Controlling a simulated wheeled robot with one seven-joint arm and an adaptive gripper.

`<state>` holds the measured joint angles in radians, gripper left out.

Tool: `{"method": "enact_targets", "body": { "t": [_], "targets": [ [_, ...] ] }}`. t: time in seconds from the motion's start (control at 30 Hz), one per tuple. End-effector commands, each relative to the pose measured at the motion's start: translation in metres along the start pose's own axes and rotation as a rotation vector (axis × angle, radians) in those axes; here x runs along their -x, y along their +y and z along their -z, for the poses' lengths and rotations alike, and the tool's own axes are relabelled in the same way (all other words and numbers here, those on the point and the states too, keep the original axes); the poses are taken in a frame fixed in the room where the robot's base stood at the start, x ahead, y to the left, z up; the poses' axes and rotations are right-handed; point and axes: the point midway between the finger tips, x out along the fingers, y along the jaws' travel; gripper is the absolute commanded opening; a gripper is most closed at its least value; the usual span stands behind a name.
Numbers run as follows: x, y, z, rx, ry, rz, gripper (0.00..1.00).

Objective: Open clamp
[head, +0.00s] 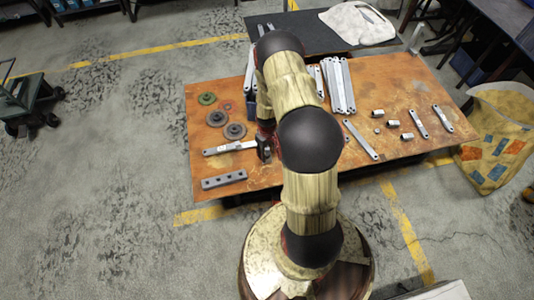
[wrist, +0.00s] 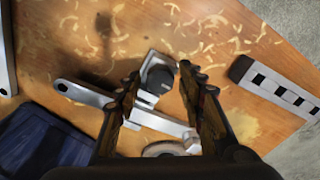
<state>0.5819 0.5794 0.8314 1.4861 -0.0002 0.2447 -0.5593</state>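The clamp is a silver metal piece with a flat bar (wrist: 82,93) and a black round knob (wrist: 158,78) on a block. In the wrist view its knob sits between the fingertips of my gripper (wrist: 161,82). The two fingers are apart, one on each side, and I see no clear contact. In the head view the silver bar (head: 228,148) lies on the near left of the table, and my gripper (head: 265,148) is at its right end. My arm hides part of the table there, and the fingers hide part of the clamp.
A grey bar with square holes (head: 223,180) lies near the table's front edge; it also shows in the wrist view (wrist: 278,90). Round gears (head: 217,118) lie behind the clamp. Long metal bars (head: 340,88) and small brackets lie right of my arm. A dark blue object (wrist: 42,145) shows lower left.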

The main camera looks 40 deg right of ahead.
Motion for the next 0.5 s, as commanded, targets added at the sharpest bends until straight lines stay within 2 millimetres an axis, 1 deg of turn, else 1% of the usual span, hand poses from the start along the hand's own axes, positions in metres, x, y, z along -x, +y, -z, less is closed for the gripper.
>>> {"method": "enact_targets", "body": {
  "t": [0.33,0.5],
  "targets": [
    [0.001,0.0,0.0,-0.001,0.0,0.0,0.39],
    [0.013,0.0,0.0,-0.001,0.0,0.0,0.39]
  ]
}}
